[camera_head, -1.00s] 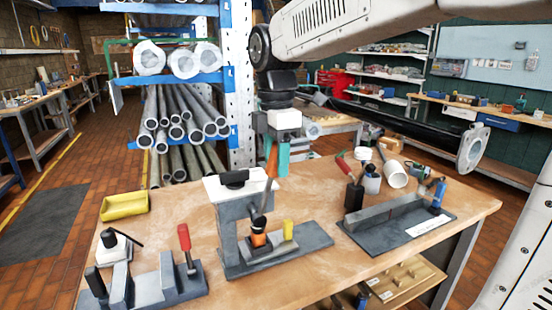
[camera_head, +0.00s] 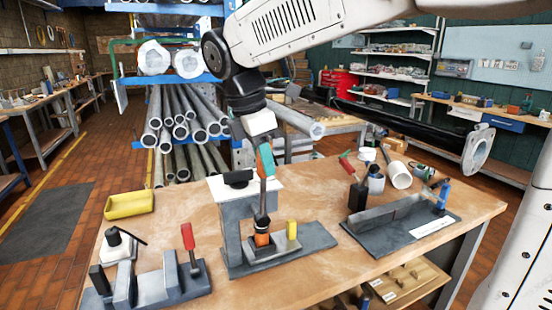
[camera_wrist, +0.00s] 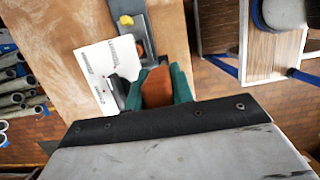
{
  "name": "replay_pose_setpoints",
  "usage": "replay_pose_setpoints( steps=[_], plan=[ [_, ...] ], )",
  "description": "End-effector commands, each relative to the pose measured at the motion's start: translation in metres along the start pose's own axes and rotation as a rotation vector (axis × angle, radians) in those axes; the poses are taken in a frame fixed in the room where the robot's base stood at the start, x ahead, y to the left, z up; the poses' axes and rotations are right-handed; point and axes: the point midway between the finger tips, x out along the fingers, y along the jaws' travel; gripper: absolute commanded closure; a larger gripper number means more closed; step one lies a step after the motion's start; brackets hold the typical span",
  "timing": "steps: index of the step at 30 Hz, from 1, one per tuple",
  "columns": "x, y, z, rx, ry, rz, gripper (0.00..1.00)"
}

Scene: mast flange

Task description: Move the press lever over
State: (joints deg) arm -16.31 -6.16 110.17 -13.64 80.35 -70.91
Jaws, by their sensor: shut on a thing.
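The press (camera_head: 235,222) stands mid-table, with a grey column, a white top plate and a flat dark base. Its lever (camera_head: 262,208) rises from an orange collar (camera_head: 262,240) as a dark shaft and looks nearly upright in the head view. My gripper (camera_head: 265,162), with teal fingers, is shut around the lever's orange-brown handle. The wrist view shows this handle (camera_wrist: 157,88) between the teal fingers (camera_wrist: 181,82). The fingers hide part of the handle in both views. A yellow block (camera_head: 292,229) sits on the base right of the collar.
A vise-like fixture with a red handle (camera_head: 188,237) stands front left. A dark angled fixture (camera_head: 400,222) lies on the right, with bottles and a white cup (camera_head: 399,175) behind it. A yellow bin (camera_head: 129,204) is at the left edge. Pipe racks stand behind the table.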

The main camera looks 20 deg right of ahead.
Motion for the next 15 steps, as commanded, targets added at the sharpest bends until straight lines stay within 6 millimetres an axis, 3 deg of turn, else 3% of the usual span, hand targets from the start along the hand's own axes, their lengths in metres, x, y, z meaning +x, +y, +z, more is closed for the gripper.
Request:
replay_pose_setpoints(
  steps=[6,15],
  plan=[
    [-0.004,0.000,-0.026,-0.007,-0.170,-0.002,1.00],
    [-0.006,0.000,-0.035,0.001,-0.245,0.000,1.00]
  ],
)
